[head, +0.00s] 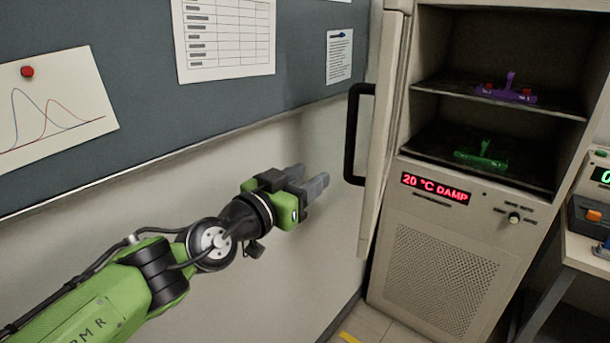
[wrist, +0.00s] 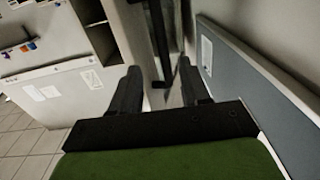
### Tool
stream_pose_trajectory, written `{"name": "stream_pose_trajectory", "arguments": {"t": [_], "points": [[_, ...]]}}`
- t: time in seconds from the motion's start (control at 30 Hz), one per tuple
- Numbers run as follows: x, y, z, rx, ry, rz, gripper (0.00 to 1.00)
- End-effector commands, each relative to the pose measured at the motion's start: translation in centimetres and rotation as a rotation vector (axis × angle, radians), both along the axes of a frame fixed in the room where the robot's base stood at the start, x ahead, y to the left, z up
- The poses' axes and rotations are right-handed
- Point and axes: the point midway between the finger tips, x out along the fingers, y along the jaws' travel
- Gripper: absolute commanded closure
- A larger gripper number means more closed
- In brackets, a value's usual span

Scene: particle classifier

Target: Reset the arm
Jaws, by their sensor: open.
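My green and black arm (head: 110,300) reaches from the lower left in the head view. My gripper (head: 318,186) is open and empty, held in the air in front of the wall and left of the cabinet door's black handle (head: 352,135). A gap shows between the gripper and the handle. In the wrist view my gripper (wrist: 162,92) shows two dark fingers spread apart with nothing between them.
A cabinet (head: 440,265) stands at the right with its door (head: 383,130) swung open. Its shelves hold a purple item (head: 507,93) and a green item (head: 482,157). A side table (head: 580,250) stands far right. Floor (wrist: 30,145) is clear at lower left in the wrist view.

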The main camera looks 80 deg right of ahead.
Motion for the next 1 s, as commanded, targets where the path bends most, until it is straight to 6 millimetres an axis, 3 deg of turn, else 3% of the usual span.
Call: {"name": "stream_pose_trajectory", "arguments": {"t": [0.67,0.77,0.87,0.9,1.0], "points": [[0.0,-0.4,-0.7,0.025,-0.004,0.003,0.54],[0.7,-1.7,-4.9,0.191,-0.016,0.029,0.54],[2.9,-1.9,-12.5,0.51,-0.039,0.116,0.54],[4.4,-1.0,-15.5,0.651,-0.046,0.174,0.54],[8.8,3.4,-20.4,0.958,-0.049,0.368,0.54]]}}
